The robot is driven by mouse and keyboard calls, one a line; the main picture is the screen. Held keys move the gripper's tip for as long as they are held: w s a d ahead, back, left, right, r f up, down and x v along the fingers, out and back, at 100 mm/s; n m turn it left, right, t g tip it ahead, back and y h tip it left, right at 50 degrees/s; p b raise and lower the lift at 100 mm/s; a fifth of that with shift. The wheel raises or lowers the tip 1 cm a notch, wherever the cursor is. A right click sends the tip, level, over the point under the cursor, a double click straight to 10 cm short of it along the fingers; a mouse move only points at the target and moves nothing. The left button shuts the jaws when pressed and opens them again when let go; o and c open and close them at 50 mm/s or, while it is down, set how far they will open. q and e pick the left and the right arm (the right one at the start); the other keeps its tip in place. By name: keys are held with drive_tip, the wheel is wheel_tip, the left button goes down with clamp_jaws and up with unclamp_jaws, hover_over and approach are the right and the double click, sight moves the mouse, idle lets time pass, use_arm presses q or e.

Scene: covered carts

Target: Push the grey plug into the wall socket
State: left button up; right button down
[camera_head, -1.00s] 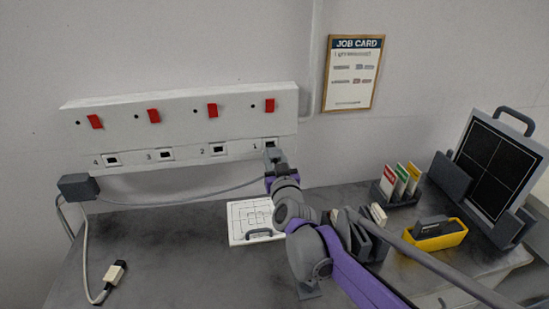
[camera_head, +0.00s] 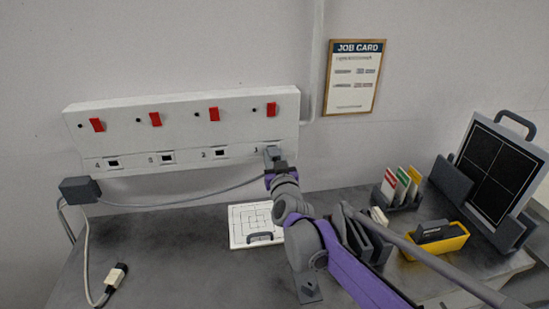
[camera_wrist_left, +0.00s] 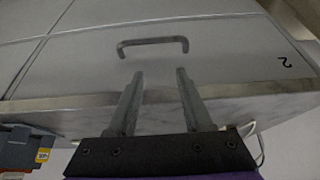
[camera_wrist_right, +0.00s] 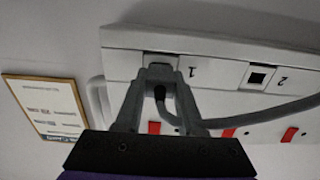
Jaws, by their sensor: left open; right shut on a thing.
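The white socket panel (camera_head: 185,130) is on the wall, with several numbered sockets. Socket 1 is at the right end. The grey plug (camera_head: 271,152) is at socket 1 and covers its opening. My right gripper (camera_head: 275,159) is shut on the plug, which also shows in the right wrist view (camera_wrist_right: 161,66) between the fingers (camera_wrist_right: 160,75), against the panel beside the "1". I cannot tell how deep the plug sits. The grey cable (camera_head: 190,201) runs from the plug to a dark box. My left gripper (camera_wrist_left: 156,76) is open and empty before a drawer handle (camera_wrist_left: 153,43).
A dark box (camera_head: 79,189) is at the bench's left, and a white plug (camera_head: 116,277) lies on the bench. A white plate (camera_head: 250,225), card holder (camera_head: 398,190) and yellow tray (camera_head: 440,242) stand near my right arm. Sockets 2 (camera_head: 219,153) and 3 (camera_head: 167,157) are empty.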

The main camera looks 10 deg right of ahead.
drive_tip(key=shift+w, duration=0.45)
drive_tip(key=shift+c, duration=2.2)
unclamp_jaws()
drive_tip(key=s, duration=1)
drive_tip(key=shift+s+b, duration=0.3)
drive_tip(key=shift+s, duration=0.1)
